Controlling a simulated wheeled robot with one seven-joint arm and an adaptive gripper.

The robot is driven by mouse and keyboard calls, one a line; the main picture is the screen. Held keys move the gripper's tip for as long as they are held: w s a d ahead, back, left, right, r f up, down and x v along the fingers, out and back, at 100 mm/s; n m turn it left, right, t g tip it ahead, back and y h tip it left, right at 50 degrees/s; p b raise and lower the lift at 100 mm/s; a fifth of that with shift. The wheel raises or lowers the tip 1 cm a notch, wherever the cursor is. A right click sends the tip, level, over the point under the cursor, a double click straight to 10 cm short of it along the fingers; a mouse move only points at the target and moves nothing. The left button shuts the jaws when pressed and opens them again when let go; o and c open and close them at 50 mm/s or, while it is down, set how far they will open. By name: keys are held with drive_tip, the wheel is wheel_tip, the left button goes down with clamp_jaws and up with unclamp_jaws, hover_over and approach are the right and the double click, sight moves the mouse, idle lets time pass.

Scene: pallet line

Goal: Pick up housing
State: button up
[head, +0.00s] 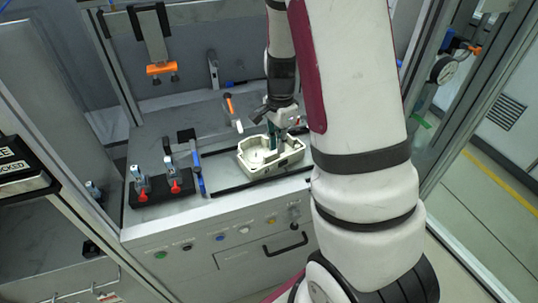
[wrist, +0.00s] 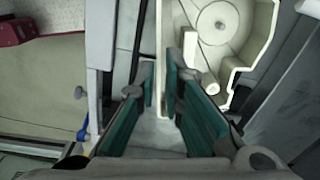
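The housing (head: 262,167) is a cream, open-topped box with a shaped rim, resting on the bench top. In the wrist view the housing (wrist: 232,62) shows at the upper right, with a round boss inside. My gripper (wrist: 160,82) has green-padded fingers, one on each side of the housing's thin left wall. The fingertips are close to that wall, but I cannot tell whether both press on it. In the head view my gripper (head: 275,140) points down at the housing's far side, partly inside its outline.
A black fixture (head: 160,188) with two red-tipped clamps stands left of the housing. An orange-tipped tool (head: 232,110) stands behind it. A dark rail runs by the housing. Frame posts flank the bench. Buttons and a handle (head: 286,244) are on the front panel.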

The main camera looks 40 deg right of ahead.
sight(279, 161)
drive_tip(key=shift+s+d+f+p, duration=0.1)
drive_tip(key=shift+f+p, duration=0.1)
drive_tip(key=shift+f, duration=1.7)
drive_tip(key=shift+d+f+p, duration=0.1)
drive_tip(key=shift+f+p, duration=0.05)
drive_tip(key=shift+f, duration=1.75)
clamp_jaws()
drive_tip(key=shift+r, duration=0.15)
